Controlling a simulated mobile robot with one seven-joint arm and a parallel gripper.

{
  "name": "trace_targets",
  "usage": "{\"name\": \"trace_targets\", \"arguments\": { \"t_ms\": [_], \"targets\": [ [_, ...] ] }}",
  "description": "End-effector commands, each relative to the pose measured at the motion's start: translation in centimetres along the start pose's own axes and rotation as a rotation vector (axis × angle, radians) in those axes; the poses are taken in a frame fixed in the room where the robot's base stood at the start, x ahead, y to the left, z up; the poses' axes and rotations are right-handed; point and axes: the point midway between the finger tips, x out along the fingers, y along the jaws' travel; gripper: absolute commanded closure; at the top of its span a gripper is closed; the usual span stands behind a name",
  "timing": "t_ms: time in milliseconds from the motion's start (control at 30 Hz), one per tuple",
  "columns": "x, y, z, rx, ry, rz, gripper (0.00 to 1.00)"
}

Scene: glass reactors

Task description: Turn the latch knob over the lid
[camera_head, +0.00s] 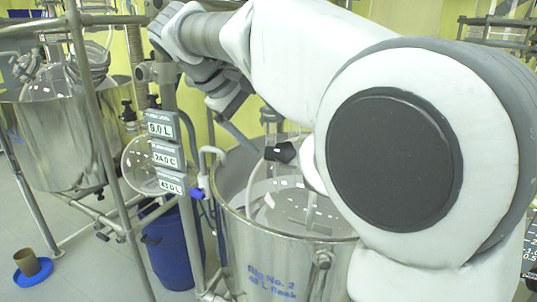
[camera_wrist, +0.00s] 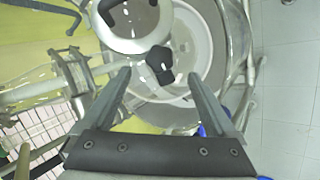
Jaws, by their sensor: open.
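The black lobed latch knob (camera_wrist: 160,65) shows in the wrist view, between my two fingertips in the picture. In the head view a black knob (camera_head: 281,152) stands over the clear lid (camera_head: 292,207) of the steel vessel marked Rig No. 2 (camera_head: 270,255). My gripper (camera_wrist: 158,76) is open, with one finger to each side of the knob in the wrist view and nothing held. I cannot tell how far the fingertips are from the knob in depth. In the head view my arm hides part of the lid and the vessel's right side.
A post with display boxes (camera_head: 162,125) and a bent pipe stand left of the vessel. A blue drum (camera_head: 172,245) stands on the floor behind the frame. Another steel vessel (camera_head: 60,135) is at far left. Tiled floor (camera_wrist: 288,90) is clear at right in the wrist view.

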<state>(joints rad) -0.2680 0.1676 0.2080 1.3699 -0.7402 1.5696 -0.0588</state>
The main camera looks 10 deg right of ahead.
Motion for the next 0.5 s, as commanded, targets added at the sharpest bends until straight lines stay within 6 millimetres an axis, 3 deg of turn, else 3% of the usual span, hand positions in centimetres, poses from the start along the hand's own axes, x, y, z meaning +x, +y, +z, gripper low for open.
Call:
{"name": "trace_targets", "arguments": {
  "t_ms": [200,500],
  "targets": [
    [4.8,0.0,0.1,0.001,-0.003,0.000,0.08],
    [8.3,0.0,0.0,0.000,-0.001,0.000,0.08]
  ]
}}
